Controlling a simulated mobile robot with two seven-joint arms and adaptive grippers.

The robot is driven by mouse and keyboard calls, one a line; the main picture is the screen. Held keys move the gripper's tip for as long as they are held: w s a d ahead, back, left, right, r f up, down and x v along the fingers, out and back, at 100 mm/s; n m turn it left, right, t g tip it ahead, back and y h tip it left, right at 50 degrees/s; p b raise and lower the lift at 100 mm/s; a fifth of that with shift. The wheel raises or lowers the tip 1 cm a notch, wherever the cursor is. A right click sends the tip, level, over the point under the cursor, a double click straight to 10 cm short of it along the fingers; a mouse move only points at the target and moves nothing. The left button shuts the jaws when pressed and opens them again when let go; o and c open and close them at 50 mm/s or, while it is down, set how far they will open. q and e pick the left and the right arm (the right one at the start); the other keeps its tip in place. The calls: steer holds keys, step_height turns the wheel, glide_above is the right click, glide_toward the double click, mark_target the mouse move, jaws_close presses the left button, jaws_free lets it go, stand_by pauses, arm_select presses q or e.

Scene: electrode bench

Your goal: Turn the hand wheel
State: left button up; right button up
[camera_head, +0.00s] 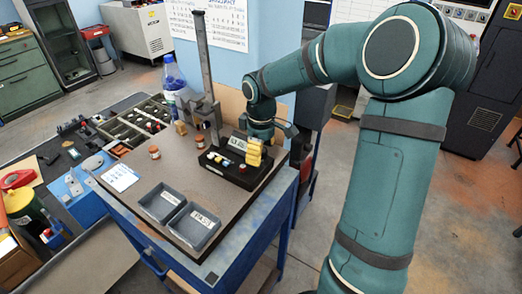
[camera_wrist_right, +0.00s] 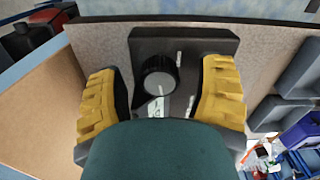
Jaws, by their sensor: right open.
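In the right wrist view, a round black wheel or knob (camera_wrist_right: 158,82) with a grey face stands on a black box (camera_wrist_right: 205,42). My right gripper (camera_wrist_right: 161,90) is open, with one yellow finger on each side of the wheel and a gap to it on both sides. In the head view the black box (camera_head: 226,174) sits at the right part of the bench top, with small coloured parts on it. The right gripper (camera_head: 254,152) is over its back right end and hides the wheel there. My left gripper is not in view.
Two grey trays (camera_head: 194,225) lie at the bench's front. A tall grey stand (camera_head: 205,75) rises behind the box, near a clear bottle (camera_head: 173,80) and small orange-brown jars (camera_head: 154,152). A white card (camera_head: 120,177) lies at left. The middle of the bench top is mostly clear.

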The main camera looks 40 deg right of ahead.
jaws_close()
steer(key=shift+m, duration=0.4)
steer(key=shift+m+b, duration=0.35)
steer(key=shift+m, duration=0.65)
steer(key=m, duration=0.3)
steer(key=shift+m, duration=0.4)
steer(key=m, duration=0.3)
steer(key=shift+m+b, duration=0.3)
steer(key=shift+b, duration=0.1)
steer(key=shift+m, duration=1.8)
